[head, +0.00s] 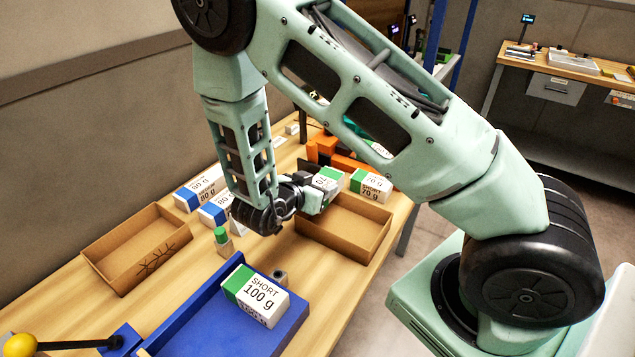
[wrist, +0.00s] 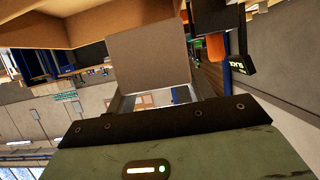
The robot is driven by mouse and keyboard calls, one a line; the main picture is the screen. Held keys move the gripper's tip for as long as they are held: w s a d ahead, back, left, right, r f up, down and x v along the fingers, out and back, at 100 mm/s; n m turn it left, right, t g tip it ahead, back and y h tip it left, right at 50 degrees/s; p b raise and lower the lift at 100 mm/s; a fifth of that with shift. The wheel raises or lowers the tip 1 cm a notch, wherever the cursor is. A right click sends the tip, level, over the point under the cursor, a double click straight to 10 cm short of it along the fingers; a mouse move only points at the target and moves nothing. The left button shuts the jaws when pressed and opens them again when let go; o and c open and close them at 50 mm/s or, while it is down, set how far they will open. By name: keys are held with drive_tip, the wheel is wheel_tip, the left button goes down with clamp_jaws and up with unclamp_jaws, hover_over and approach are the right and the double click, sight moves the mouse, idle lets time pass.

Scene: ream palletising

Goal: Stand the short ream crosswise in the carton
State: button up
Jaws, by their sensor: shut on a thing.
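My gripper (head: 308,196) is shut on a white ream with a green end (head: 329,177), whose visible print reads 70. It holds the ream above the back left part of an open brown carton (head: 362,240). The arm and fingers hide part of the ream. In the wrist view a plain flat face (wrist: 148,65), likely the held ream, fills the space beyond the gripper, with brown carton board (wrist: 120,12) at the top. A second open carton (head: 128,260), with dark marks inside, stands at the left. Another short 70 g ream (head: 371,186) lies behind the right carton.
Blue-ended 80 g reams (head: 200,188) lie at the back left. A small green-topped piece (head: 222,240) stands between the cartons. Orange items (head: 325,150) are behind. A yellow-knobbed lever (head: 20,345) is front left.

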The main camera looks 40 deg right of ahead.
drive_tip(key=shift+f+b, duration=1.5)
drive_tip(key=shift+f, duration=1.1)
drive_tip(key=o, duration=1.2)
drive_tip(key=b+v, duration=0.1)
drive_tip(key=v, duration=0.6)
drive_tip(key=shift+a+r, duration=0.15)
drive_tip(key=shift+a, duration=0.05)
drive_tip(key=shift+s, duration=0.1)
